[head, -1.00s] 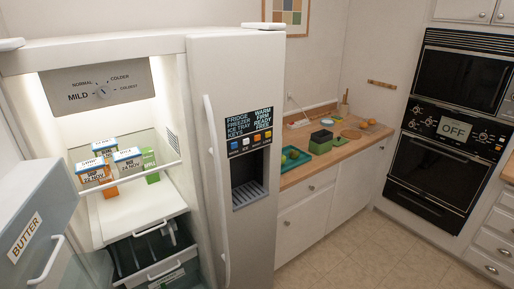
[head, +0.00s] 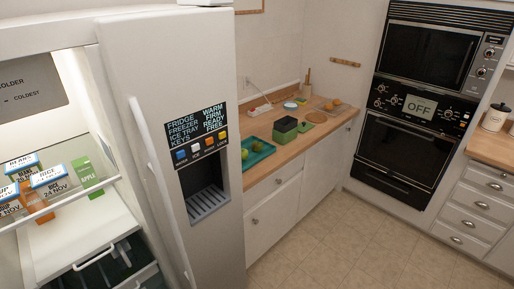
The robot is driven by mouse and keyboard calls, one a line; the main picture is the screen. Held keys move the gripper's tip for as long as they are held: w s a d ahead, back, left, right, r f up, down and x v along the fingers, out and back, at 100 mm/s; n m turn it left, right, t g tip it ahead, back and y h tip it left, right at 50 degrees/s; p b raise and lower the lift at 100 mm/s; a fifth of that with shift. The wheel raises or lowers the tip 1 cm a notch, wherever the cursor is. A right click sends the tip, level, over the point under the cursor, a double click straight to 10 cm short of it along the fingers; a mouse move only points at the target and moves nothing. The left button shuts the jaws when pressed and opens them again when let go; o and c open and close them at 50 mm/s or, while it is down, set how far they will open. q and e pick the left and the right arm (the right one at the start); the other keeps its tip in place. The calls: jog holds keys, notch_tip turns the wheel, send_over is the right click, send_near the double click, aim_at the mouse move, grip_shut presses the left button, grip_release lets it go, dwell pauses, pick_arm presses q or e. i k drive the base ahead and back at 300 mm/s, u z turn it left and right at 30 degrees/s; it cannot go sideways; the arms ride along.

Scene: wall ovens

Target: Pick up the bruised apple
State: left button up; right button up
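Small green round fruits (head: 245,154), which look like apples, lie in a teal tray (head: 263,153) on the wooden counter, just right of the fridge. They are too small to tell whether one is bruised. The fridge door partly hides the tray's left side. Neither of my grippers is in view.
The fridge's left side stands open, with cartons (head: 45,180) on a shelf. Its closed dispenser door (head: 160,60) is near. A green box (head: 285,128), a round board (head: 316,117) and orange fruits (head: 333,104) share the counter (head: 290,152). Ovens (head: 410,150) stand beyond open floor (head: 340,235).

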aim_at(256, 146)
jog(key=u, duration=0.35)
jog(key=k, duration=0.4)
jog(key=z, duration=0.55)
jog(key=i, duration=0.95)
jog(key=z, duration=0.6)
jog(key=i, duration=0.9)
jog(key=u, duration=0.25)
